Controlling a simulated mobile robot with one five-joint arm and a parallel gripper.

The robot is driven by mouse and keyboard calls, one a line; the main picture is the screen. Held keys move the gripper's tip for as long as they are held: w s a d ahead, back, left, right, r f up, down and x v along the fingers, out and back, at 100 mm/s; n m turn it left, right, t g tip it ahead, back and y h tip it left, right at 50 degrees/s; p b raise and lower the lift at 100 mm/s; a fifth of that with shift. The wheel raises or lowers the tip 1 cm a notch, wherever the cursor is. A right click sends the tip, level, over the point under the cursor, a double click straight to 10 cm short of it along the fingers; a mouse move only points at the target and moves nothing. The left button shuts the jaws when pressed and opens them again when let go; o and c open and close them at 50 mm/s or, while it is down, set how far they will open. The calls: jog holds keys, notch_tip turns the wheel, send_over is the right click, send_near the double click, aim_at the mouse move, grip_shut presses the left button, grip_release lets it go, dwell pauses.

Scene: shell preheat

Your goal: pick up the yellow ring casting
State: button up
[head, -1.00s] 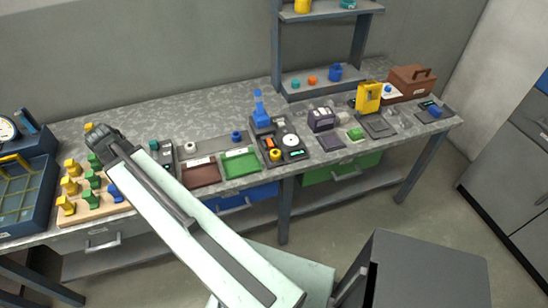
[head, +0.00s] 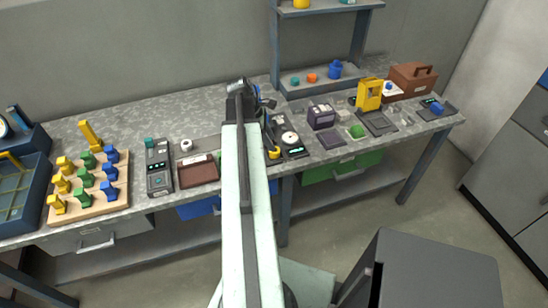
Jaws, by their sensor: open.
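A small yellow ring (head: 274,153), which looks like the ring casting, sits on the dark device (head: 293,151) near the front edge of the bench. My arm hides part of the ring's left side. My gripper (head: 242,86) is at the far end of my arm, above the bench and to the upper left of the ring. It is open, small and dark in this view, and apart from the ring. I see nothing between its jaws.
A board of yellow, green and blue pegs (head: 90,190) stands at the left. A brown tray (head: 198,173) and a grey device (head: 159,170) lie left of my arm. A purple box (head: 321,116) and a yellow frame (head: 369,95) stand to the right. A shelf unit (head: 320,78) rises behind.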

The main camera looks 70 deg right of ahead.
jog(key=b+x, duration=0.4)
jog(key=x, duration=0.1)
jog(key=shift+w+a+f, duration=0.1)
jog(key=shift+w+a, duration=0.15)
jog(key=shift+w, duration=0.1)
jog(key=shift+s+d+f+b, duration=0.15)
jog(key=shift+f+b, duration=0.1)
jog(key=shift+b, duration=0.25)
jog(key=shift+r, duration=0.2)
grip_shut()
notch_tip(320, 180, up, 10)
jog(key=p, duration=1)
jog(key=shift+p, duration=0.3)
